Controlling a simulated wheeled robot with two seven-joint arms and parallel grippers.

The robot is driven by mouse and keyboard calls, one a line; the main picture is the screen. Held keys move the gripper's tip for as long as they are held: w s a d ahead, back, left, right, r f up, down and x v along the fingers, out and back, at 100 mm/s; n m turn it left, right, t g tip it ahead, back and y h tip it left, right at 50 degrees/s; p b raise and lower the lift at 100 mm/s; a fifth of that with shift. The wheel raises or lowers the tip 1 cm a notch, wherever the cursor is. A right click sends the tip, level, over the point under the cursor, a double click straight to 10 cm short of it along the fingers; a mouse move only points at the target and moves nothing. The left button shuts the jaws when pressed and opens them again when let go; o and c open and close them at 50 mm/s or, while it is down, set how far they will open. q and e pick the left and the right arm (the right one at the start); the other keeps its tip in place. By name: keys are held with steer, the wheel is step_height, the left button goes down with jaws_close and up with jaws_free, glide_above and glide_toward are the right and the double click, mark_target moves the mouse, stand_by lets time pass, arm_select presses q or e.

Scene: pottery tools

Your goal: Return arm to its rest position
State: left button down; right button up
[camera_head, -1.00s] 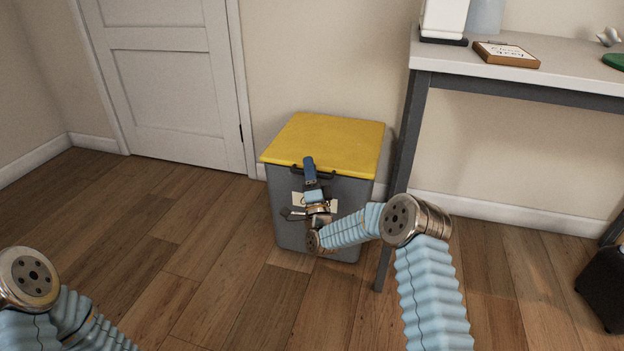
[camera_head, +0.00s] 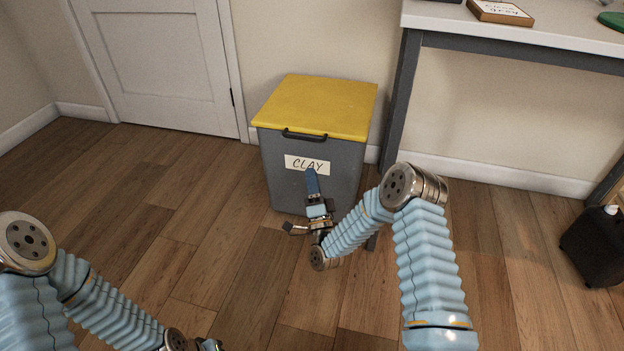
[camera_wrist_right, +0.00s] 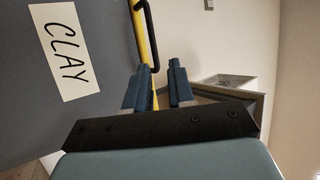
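My right arm reaches forward from the bottom right in the head view, bent at a large metal joint. Its gripper (camera_head: 312,178) points at the front of the grey clay bin and overlaps the lower edge of its label in the picture. In the right wrist view the two blue fingers (camera_wrist_right: 159,85) stand apart with nothing held between them, so the gripper is open. I cannot tell its exact gap to the bin.
The grey bin (camera_head: 345,190) has a closed yellow lid (camera_head: 318,104), a black handle (camera_head: 304,135) and a "CLAY" label (camera_head: 307,164). A table (camera_head: 520,39) stands to its right. The wood floor left of the bin is clear.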

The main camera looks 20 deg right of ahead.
steer(key=shift+w+a, duration=0.1)
steer(key=s+a+f+n+g+y, duration=0.2)
steer(key=a+f+n+g+y, duration=0.2)
steer(key=f+n+g, duration=0.45)
steer(key=s+a+f+n+g+y, duration=0.25)
steer(key=s+f+g, duration=0.65)
steer(key=s+f, duration=0.5)
steer(key=s+a+n+g, duration=0.1)
steer(key=s+n+g, duration=0.35)
steer(key=s, duration=1.05)
step_height(320, 180, up, 16)
steer(key=s+m+g+p, duration=0.1)
steer(key=p, duration=1.6)
steer(key=shift+a+f+g, duration=0.15)
steer(key=shift+a+g, duration=0.25)
steer(key=shift+a, duration=0.05)
steer(key=shift+s, duration=0.1)
